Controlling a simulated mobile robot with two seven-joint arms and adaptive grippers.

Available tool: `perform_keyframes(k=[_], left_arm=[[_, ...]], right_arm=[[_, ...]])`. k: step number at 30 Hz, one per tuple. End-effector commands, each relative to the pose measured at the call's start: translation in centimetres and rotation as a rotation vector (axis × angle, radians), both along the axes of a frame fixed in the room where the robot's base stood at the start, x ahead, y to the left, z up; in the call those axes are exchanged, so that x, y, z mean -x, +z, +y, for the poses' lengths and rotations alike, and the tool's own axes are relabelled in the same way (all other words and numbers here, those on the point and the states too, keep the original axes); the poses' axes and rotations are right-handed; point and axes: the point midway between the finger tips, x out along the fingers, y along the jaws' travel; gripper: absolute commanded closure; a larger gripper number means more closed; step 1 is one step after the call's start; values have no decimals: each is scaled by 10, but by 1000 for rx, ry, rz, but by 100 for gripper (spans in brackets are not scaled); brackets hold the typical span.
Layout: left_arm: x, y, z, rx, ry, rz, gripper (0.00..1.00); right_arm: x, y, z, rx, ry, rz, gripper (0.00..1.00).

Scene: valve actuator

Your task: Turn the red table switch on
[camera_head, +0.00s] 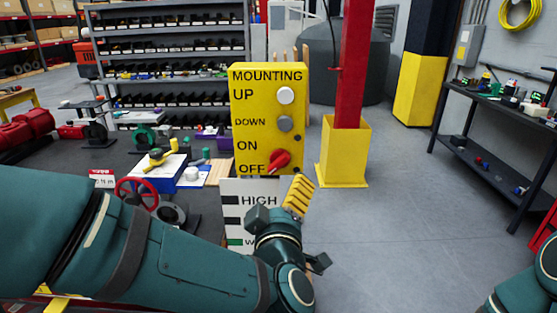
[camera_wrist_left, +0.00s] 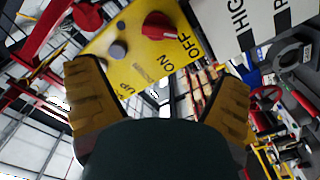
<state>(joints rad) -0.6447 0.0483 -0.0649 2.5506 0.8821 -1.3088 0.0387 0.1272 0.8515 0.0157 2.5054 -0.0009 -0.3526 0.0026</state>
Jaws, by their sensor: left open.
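The red switch (camera_head: 279,161) is a rotary knob low on a yellow panel (camera_head: 267,120) marked MOUNTING, UP, DOWN, ON and OFF. It points toward the OFF label. A white button (camera_head: 286,95) and a grey button (camera_head: 285,124) sit above it. My left gripper (camera_head: 299,196) is just below and in front of the knob, apart from it. In the left wrist view, the yellow fingers of my left gripper (camera_wrist_left: 160,100) are spread and empty. The red knob (camera_wrist_left: 162,27) shows beyond them, toward the top. My right gripper is out of view; only part of my right arm shows at lower right.
A white HIGH sign (camera_head: 258,200) stands below the panel, partly behind my left arm. A red post (camera_head: 354,65) in a yellow base (camera_head: 343,150) is to the right. A table with a red valve wheel (camera_head: 136,193) is at left. Open floor lies right.

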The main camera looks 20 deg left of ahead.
Motion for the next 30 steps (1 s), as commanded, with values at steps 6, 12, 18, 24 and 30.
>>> perform_keyframes(k=[6, 12, 18, 24, 30], left_arm=[[-18, 4, 5, -4, 0, 5, 6], [-34, 4, 10, -4, 0, 4, 6], [-59, 0, 18, 1, 1, 1, 6], [-94, -1, 28, 0, -1, 2, 6], [-115, 0, 33, 0, -2, 1, 6]], right_arm=[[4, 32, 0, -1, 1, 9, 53], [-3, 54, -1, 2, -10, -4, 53], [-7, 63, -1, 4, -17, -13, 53], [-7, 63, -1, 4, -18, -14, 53], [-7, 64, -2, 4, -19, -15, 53]])
